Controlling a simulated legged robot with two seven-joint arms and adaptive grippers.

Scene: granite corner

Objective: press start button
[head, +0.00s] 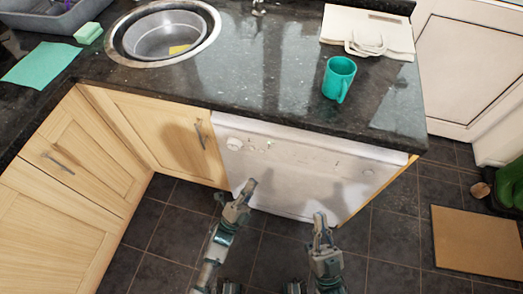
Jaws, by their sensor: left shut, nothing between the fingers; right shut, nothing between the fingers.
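A white appliance front (300,160) sits under the dark counter. A round white knob (235,144) is at its upper left. A small round button-like spot (368,173) is at its right, and smaller marks lie between; I cannot tell which one is the start button. My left gripper (249,186) is shut and empty, in front of the panel, below and a little right of the knob. My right gripper (319,218) is shut and empty, lower and left of the round spot. I see neither gripper clearly touching the panel.
The granite counter (250,85) overhangs the appliance. Wooden cupboards (160,130) stand left. The tiled floor (385,235) is open; a brown mat (478,240) lies right.

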